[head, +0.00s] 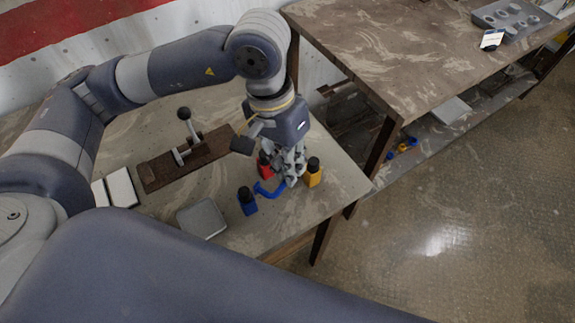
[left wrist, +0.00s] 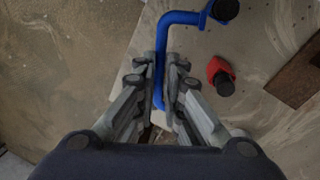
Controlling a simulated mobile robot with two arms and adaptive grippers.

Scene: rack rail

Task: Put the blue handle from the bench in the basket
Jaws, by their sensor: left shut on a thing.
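The blue handle (head: 268,191) is a bent blue bar at the front part of the bench (head: 345,184). My left gripper (head: 288,178) points down over it and is shut on it. In the left wrist view the handle (left wrist: 161,60) runs between the fingers of the left gripper (left wrist: 164,85) and bends right at its far end. The fingers hide part of it. I cannot tell whether it still touches the bench. No basket is clearly seen. My right gripper is out of view.
A grey flat box (head: 202,218) and a brown board with a lever (head: 187,160) lie left. A higher brown table (head: 400,45) stands right.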

